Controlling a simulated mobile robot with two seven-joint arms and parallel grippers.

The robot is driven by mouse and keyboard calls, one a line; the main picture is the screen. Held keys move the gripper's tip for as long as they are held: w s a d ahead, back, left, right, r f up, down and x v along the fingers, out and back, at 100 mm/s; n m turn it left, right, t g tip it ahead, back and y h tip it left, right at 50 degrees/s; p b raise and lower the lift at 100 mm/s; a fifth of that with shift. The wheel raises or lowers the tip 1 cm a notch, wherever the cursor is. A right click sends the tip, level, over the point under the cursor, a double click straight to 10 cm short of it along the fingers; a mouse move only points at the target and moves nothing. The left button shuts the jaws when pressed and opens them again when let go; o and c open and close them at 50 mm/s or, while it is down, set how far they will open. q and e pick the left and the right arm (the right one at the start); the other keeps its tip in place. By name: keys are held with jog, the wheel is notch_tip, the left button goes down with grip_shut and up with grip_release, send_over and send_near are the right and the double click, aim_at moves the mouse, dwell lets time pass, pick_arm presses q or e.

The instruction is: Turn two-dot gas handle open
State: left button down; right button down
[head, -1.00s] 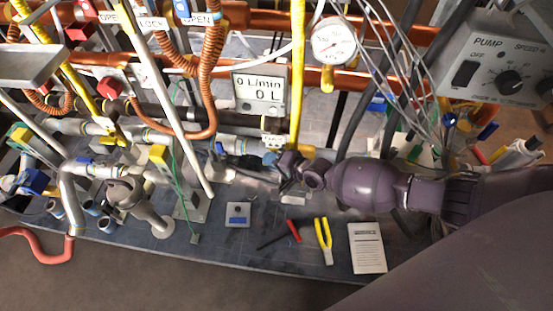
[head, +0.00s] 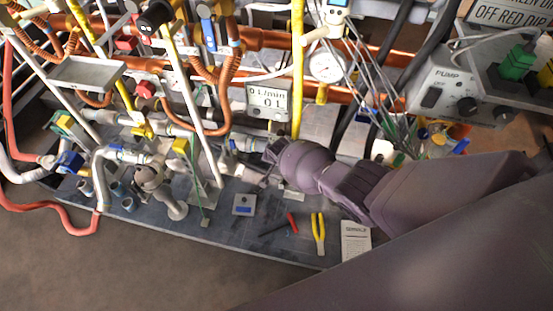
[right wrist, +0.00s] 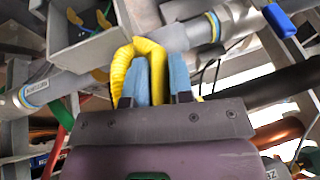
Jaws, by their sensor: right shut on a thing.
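In the right wrist view, a yellow handle (right wrist: 157,57) with a bent, looped shape stands between and beside the blue-padded fingers of my right gripper (right wrist: 160,85). The gripper is shut on it. A ribbed yellow side of the loop hangs outside the left finger. I see no dots on the handle, so I cannot tell whether it is the two-dot one. In the head view, my right gripper (head: 264,163) is low among the pipes, below the flow display (head: 267,100). The handle is hidden there behind the gripper and wrist. My left gripper is not in view.
Grey pipe (right wrist: 190,42) runs close behind the handle, with a grey metal box (right wrist: 88,35) to its left. A yellow vertical pipe (head: 297,65) and a pressure gauge (head: 326,66) stand near my right arm. Pliers (head: 318,232) and a paper (head: 355,240) lie on the board.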

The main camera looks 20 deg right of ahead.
jog(key=shift+g+h, duration=0.5)
jog(key=shift+h, duration=0.2)
jog(key=c, duration=1.1)
grip_release()
jog(key=shift+r, duration=0.1)
